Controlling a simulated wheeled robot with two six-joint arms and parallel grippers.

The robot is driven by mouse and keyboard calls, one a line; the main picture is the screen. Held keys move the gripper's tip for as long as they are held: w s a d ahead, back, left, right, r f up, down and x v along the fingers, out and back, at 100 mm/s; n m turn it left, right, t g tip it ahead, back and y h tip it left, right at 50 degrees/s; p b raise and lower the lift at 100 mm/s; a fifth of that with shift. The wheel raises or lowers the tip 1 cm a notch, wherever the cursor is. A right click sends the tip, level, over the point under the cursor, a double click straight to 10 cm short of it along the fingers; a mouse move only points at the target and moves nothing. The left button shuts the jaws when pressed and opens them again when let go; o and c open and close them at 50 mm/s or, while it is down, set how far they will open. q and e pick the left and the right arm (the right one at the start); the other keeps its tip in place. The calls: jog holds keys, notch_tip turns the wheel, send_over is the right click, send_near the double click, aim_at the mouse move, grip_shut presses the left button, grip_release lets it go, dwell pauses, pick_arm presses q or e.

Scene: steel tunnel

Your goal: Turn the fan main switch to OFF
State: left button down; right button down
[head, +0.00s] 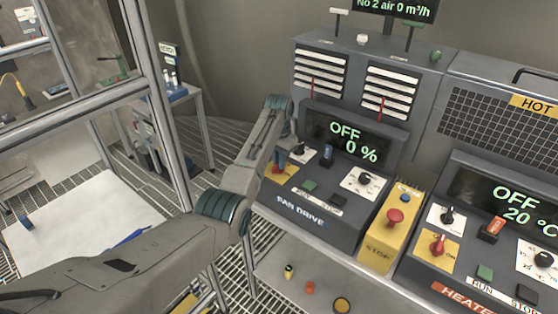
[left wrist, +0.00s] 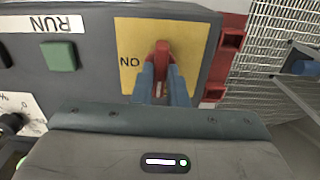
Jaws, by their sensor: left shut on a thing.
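The fan main switch is a red handle on a yellow plate at the left end of the FAN DRIVE panel. In the head view, the plate (head: 283,174) is partly hidden by my left arm. In the left wrist view, the red handle (left wrist: 162,52) stands on the yellow plate (left wrist: 195,42) beside an upside-down ON label. My left gripper (left wrist: 162,82) has its two blue fingers shut on the handle, one on each side. The fan display (head: 349,143) reads OFF and 0 %. My right gripper is not in view.
A yellow STOP box with a red button (head: 395,216) stands right of the fan panel. The heater panel (head: 482,290) is farther right. A green RUN button (left wrist: 59,56) lies near the switch. A metal-framed enclosure (head: 165,105) stands at the left.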

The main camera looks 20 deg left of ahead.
pick_arm(q)
jog(key=shift+w+r+n, duration=0.15)
jog(key=shift+r+n, duration=0.1)
jog(key=shift+n, duration=0.05)
jog(key=c, duration=1.4)
grip_release()
jog(key=shift+c, duration=0.2)
jog(key=shift+f, duration=0.1)
